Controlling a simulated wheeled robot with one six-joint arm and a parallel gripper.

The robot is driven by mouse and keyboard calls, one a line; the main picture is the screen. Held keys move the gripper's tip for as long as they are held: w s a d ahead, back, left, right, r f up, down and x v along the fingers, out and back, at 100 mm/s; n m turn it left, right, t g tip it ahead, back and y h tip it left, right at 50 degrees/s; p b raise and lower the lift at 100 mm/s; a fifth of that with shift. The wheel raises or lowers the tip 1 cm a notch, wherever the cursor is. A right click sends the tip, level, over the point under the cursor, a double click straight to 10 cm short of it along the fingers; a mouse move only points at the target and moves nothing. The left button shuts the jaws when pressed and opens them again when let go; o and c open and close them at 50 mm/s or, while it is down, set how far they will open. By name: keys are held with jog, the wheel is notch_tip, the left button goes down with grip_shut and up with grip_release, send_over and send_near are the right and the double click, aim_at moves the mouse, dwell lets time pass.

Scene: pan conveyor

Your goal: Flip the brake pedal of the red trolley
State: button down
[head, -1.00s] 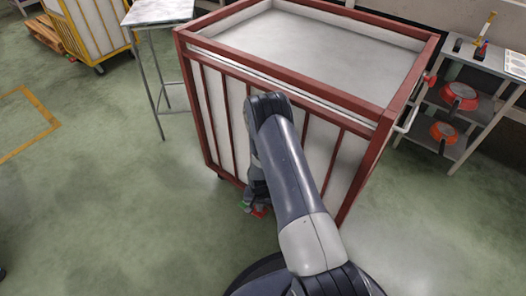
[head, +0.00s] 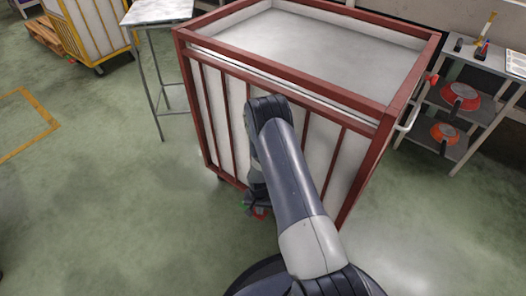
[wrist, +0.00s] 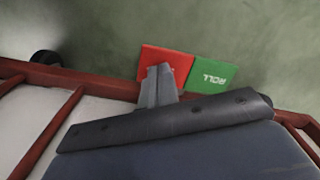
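The red trolley (head: 285,84) is a tall cart with a red frame and pale panels, standing in front of me. Its brake pedal is at the low front edge. In the wrist view the pedal has a red half (wrist: 178,62) on the left and a green half (wrist: 211,75) marked ROLL on the right. My gripper (wrist: 160,72) is shut and empty, its fingers together. Its tips overlap the lower part of the red half; I cannot tell whether they touch. In the head view the pedal's red part (head: 259,213) shows just below my wrist, and my arm hides the fingers.
A small metal table (head: 158,12) stands left of the trolley. A grey shelf (head: 462,150) with red pans is at the right. A yellow cart (head: 88,30) is at the back left. A trolley wheel (wrist: 46,64) shows in the wrist view. The left floor is clear.

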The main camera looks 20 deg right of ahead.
jog(key=shift+f, duration=0.25)
jog(key=shift+r, duration=0.15)
jog(key=shift+r+p, duration=1.8)
jog(key=shift+r, duration=1.65)
notch_tip(320, 180, down, 7)
jog(key=b, duration=0.4)
jog(key=shift+f, duration=0.1)
jog(key=shift+r, duration=0.2)
notch_tip(320, 180, up, 9)
jog(key=p, duration=0.7)
